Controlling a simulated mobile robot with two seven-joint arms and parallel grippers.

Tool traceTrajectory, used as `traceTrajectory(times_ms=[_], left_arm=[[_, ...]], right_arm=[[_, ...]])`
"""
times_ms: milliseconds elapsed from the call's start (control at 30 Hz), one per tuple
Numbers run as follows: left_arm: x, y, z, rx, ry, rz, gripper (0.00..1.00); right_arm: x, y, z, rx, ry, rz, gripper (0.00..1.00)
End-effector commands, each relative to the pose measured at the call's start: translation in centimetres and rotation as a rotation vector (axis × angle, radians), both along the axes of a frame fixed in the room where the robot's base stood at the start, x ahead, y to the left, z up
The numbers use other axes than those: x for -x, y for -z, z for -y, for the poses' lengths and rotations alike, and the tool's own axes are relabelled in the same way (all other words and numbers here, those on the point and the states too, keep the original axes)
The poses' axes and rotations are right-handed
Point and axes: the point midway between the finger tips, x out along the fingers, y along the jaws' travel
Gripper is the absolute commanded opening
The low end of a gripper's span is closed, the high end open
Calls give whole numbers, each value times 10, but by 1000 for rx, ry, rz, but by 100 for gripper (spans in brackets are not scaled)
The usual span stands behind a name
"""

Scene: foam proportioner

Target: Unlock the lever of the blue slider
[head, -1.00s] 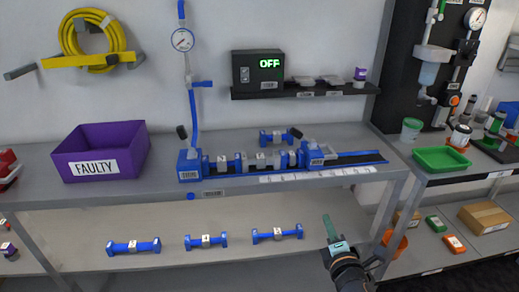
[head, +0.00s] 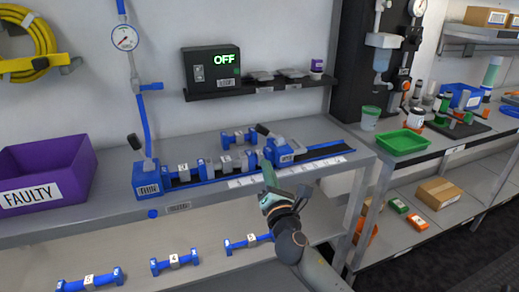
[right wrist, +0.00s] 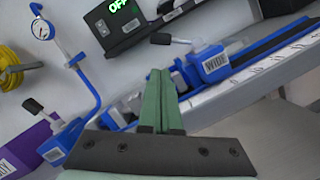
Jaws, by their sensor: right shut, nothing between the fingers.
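The blue slider (head: 283,152) sits near the right part of the blue rail on the bench. Its lever (head: 264,130) has a black handle that points up and left. In the right wrist view, the slider (right wrist: 213,65) is beyond the fingertips, slightly right, and the lever's black handle (right wrist: 161,39) lies to its left. My right gripper (head: 269,174) has green fingers and is shut and empty, in front of the slider and below its lever. In the right wrist view, its fingers (right wrist: 159,76) are together and apart from the lever. My left gripper is out of view.
A blue end block (head: 147,181) with another black-handled lever (head: 134,141) stands at the rail's left end. Blue-and-grey parts lie between. A purple bin (head: 75,160) is at left, a green tray (head: 401,142) at right. The box on the wall shelf (head: 210,68) reads OFF.

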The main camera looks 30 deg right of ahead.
Motion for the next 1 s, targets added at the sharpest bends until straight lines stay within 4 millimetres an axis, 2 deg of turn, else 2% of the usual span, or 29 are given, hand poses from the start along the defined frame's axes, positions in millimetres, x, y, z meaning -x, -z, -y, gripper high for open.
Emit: traceTrajectory(times_ms=[167,400,600,800,1000], left_arm=[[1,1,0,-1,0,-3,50],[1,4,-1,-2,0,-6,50],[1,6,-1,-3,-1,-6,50],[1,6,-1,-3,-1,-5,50],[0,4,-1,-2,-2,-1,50]], right_arm=[[-17,-5,7,1,1,3,0],[-56,-12,22,-1,1,2,0],[-79,-17,32,-2,0,2,0],[-89,-19,35,-1,-2,0,0],[-90,-20,35,-2,-2,0,0]])
